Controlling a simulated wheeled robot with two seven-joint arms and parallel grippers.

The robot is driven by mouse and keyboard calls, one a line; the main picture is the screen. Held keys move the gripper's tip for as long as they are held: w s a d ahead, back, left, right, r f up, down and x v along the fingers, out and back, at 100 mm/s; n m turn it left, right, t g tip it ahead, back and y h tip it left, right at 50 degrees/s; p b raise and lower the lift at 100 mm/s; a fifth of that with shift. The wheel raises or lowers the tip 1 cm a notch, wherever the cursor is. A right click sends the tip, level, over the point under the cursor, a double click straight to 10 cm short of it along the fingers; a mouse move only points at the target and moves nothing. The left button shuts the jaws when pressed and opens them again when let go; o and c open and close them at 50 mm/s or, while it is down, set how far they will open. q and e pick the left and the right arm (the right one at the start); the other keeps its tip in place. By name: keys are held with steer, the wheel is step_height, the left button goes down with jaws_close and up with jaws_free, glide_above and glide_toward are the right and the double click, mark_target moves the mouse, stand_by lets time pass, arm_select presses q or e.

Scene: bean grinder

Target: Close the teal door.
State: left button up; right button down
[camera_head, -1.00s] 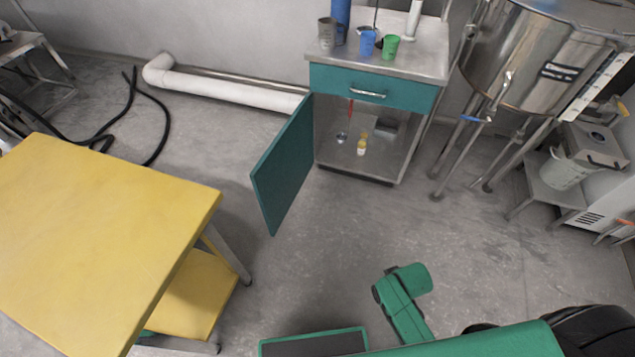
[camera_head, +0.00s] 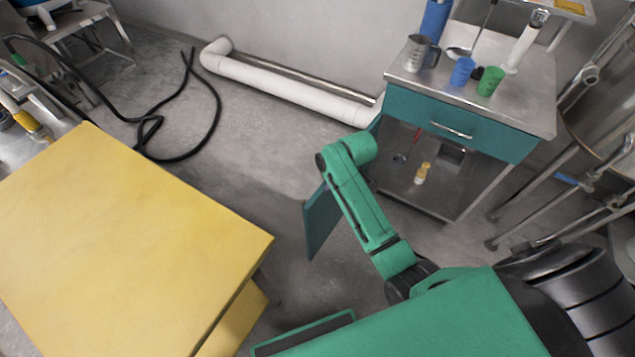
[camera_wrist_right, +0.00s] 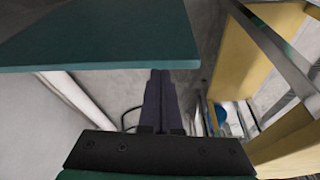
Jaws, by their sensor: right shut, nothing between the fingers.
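The teal door (camera_head: 320,222) of the metal cabinet (camera_head: 468,206) stands open, swung out from the cabinet's left side. My green arm covers much of it in the head view. In the right wrist view the teal door (camera_wrist_right: 110,38) is a large flat panel across the upper left. My right gripper (camera_wrist_right: 160,73) is shut and empty, its dark fingertips close by the panel's lower edge; I cannot tell whether they touch. In the head view the fingers are hidden behind the arm. My left gripper is not in view.
The cabinet's teal drawer (camera_head: 455,125) is shut. Cups stand on its top, and a small yellow bottle (camera_head: 422,173) stands inside. A yellow table (camera_head: 130,240) is at left. A white pipe (camera_head: 290,92) runs along the wall. Metal tank legs stand at right.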

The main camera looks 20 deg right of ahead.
steer(key=w+a+r+n, duration=0.2)
steer(key=w, duration=0.5)
steer(key=b+x, duration=0.4)
steer(key=x, duration=0.6)
arm_select(q)
steer(key=p, duration=0.1)
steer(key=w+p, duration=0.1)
steer(key=p, duration=0.1)
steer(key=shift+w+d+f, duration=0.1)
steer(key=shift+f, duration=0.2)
arm_select(e)
steer(key=s+d, duration=0.2)
steer(key=s, duration=0.1)
steer(key=shift+s+y, duration=0.2)
steer(key=shift+y, duration=0.1)
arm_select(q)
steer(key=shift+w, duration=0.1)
